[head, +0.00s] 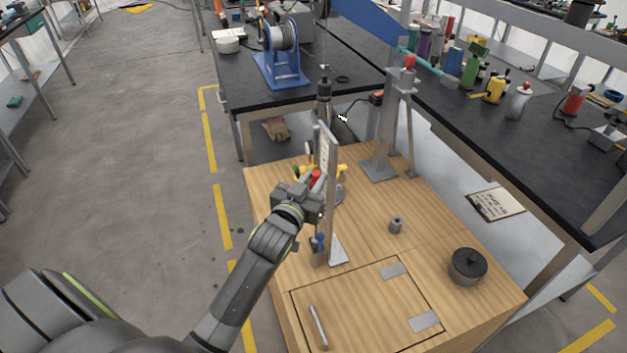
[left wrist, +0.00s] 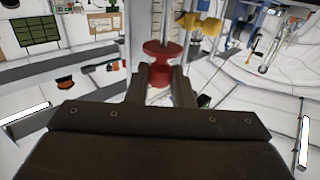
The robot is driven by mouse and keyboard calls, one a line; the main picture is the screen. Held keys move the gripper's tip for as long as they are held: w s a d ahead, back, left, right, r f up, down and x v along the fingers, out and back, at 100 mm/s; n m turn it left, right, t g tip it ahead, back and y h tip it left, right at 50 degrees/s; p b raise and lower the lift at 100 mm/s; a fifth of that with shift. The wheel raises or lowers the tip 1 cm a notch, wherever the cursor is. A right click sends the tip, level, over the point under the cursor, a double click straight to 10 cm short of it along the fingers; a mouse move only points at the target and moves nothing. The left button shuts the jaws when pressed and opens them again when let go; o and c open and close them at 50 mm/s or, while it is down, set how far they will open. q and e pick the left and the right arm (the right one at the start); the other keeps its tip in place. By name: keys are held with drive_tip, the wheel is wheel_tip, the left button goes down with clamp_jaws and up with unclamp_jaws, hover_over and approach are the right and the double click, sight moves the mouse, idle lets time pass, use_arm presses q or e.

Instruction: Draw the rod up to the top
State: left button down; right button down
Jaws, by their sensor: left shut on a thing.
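My left gripper (head: 316,186) is at a red handle (head: 316,177) beside an upright grey stand (head: 331,205) on the wooden table. In the left wrist view the fingers (left wrist: 166,88) are shut on the lower part of the red spool-shaped handle (left wrist: 162,53). A thin pale rod (left wrist: 165,22) rises upright from the handle. In the head view the gripper and stand hide most of the rod, so its height along the stand is hard to tell. Yellow parts (left wrist: 198,24) sit just behind the handle. My right gripper does not show.
The wooden table (head: 375,225) also carries a second metal stand (head: 383,140), a small grey cylinder (head: 396,226), a dark lidded pot (head: 467,266) and a flush hatch with a handle (head: 318,327). A dark weight (head: 324,88) hangs behind the stand. Black workbenches stand behind and at right.

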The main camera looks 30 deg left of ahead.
use_arm(q)
wheel_tip(320, 180, up, 8)
drive_tip(key=p, duration=0.6)
drive_tip(key=shift+w+r, duration=0.1)
drive_tip(key=shift+r, duration=0.1)
drive_tip(key=c, duration=1.5)
unclamp_jaws()
drive_tip(key=shift+o, duration=1.2)
drive_tip(key=shift+f, duration=0.15)
